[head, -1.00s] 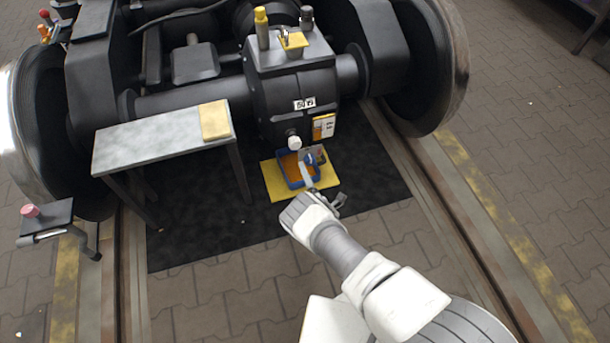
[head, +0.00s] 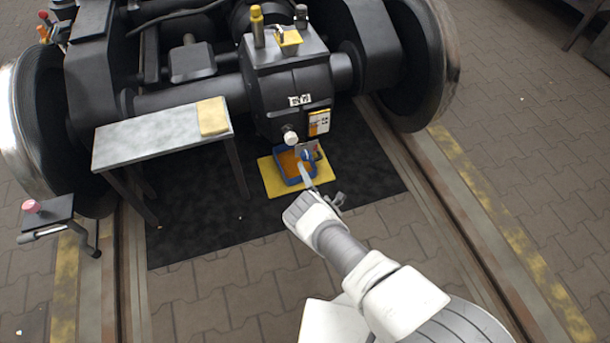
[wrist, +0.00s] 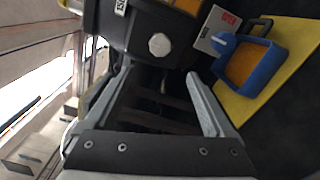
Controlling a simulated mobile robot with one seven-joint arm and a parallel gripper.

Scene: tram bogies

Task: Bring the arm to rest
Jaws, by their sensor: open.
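My arm reaches from the bottom right of the head view toward the gearbox housing. My gripper (head: 321,186) is at its end, in front of the blue tray, with its fingers apart. In the wrist view my gripper (wrist: 148,75) shows two grey fingers spread wide, with nothing held between them. The dark gearbox housing (head: 292,98), with a white round plug (head: 291,138), stands beyond the fingers. The blue tray (wrist: 277,72) with orange-brown contents sits on a yellow mat (head: 270,181), to the right of the fingers in the wrist view.
A grey bench (head: 155,137) with a yellow cloth-like pad (head: 213,116) stands left of the housing. A small dark stand (head: 48,217) with a pink knob is farther left. Large wheels (head: 425,60) flank the housing. The brick floor (head: 215,300) at the front is open.

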